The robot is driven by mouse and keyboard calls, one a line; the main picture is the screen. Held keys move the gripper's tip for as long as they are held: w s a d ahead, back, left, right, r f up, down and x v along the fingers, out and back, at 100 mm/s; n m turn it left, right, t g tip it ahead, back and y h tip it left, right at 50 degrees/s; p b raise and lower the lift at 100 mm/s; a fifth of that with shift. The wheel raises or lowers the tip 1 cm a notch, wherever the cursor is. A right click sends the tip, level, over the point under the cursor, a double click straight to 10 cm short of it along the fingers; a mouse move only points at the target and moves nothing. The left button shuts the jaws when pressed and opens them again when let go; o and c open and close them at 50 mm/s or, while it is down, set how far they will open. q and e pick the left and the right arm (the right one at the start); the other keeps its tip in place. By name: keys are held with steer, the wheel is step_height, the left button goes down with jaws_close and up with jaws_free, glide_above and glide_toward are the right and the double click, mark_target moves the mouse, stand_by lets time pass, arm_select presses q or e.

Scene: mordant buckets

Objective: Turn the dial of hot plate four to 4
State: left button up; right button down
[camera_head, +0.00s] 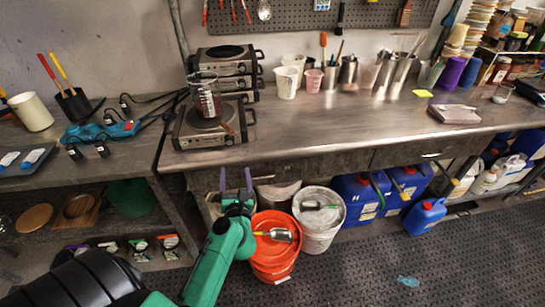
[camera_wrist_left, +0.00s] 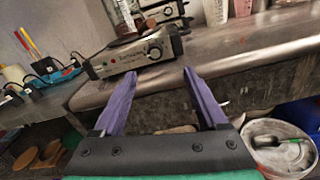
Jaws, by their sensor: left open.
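A grey hot plate (camera_head: 190,138) stands at the front left of the metal workbench, with a glass beaker (camera_head: 206,98) of dark reddish contents on it. More hot plates (camera_head: 228,64) are stacked behind it. I cannot read which is number four. In the left wrist view, the front hot plate (camera_wrist_left: 127,61) shows a round dial (camera_wrist_left: 155,52) on its front face; its setting is too small to read. My left gripper (camera_head: 235,178) is open and empty, with purple fingers, in front of and below the bench edge. It also shows in the left wrist view (camera_wrist_left: 160,73), apart from the dial.
The workbench (camera_head: 300,130) has clear room right of the hot plate. White cups (camera_head: 287,82) and metal beakers stand behind. An orange bucket (camera_head: 275,250) and a white bucket (camera_head: 320,225) stand below near my left arm. Drawers (camera_head: 330,165) line the bench front.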

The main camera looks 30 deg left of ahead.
arm_select(q)
steer(key=p, duration=0.1)
glide_toward(229, 142)
steer(key=x, duration=0.8)
steer(key=shift+w, duration=0.2)
steer(key=shift+w+a, duration=0.15)
steer(key=shift+a, duration=0.1)
steer(key=shift+d, duration=0.1)
arm_select(e)
steer(key=shift+w+a+r, duration=0.85)
steer(key=shift+a, duration=0.25)
arm_select(q)
steer(key=shift+d, duration=0.1)
steer(key=c, duration=0.9)
jaws_close()
arm_select(e)
steer(key=shift+w+a, duration=0.1)
steer(key=shift+a, duration=0.4)
